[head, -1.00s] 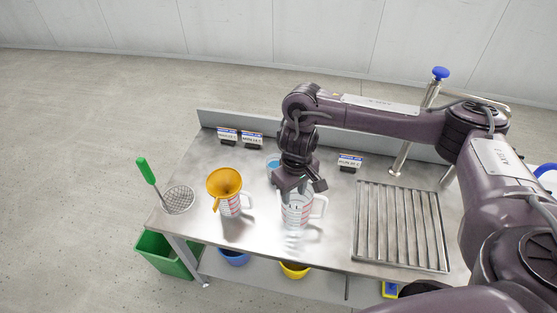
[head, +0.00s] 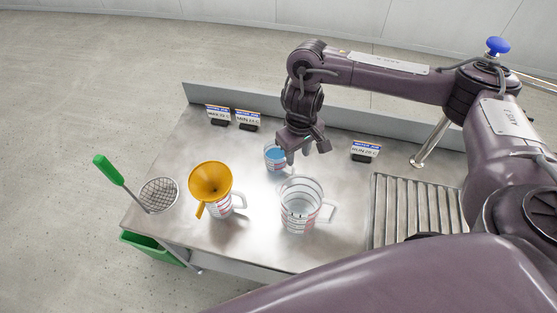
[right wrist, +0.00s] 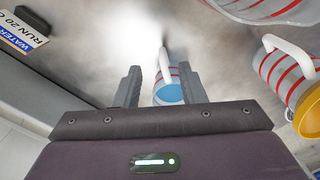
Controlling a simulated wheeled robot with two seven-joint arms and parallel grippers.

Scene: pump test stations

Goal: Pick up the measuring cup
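Three measuring cups with red markings stand on the steel table. A small cup with blue liquid (head: 275,157) is at the back, partly behind my right gripper. A large clear cup (head: 300,208) stands in front of it, upright with its handle to the right. A third cup (head: 222,206) holds an orange funnel (head: 210,180). My right gripper (head: 303,153) is open and empty, above and just right of the small cup. In the right wrist view the small cup (right wrist: 167,92) shows between the two open fingers, apparently beyond their tips. My left gripper is out of view.
A strainer with a green handle (head: 159,194) lies at the left edge. Small signs (head: 247,119) stand along the back, another (head: 366,150) to the right. A slatted metal rack (head: 412,208) is on the right. A green bin (head: 150,246) is below left.

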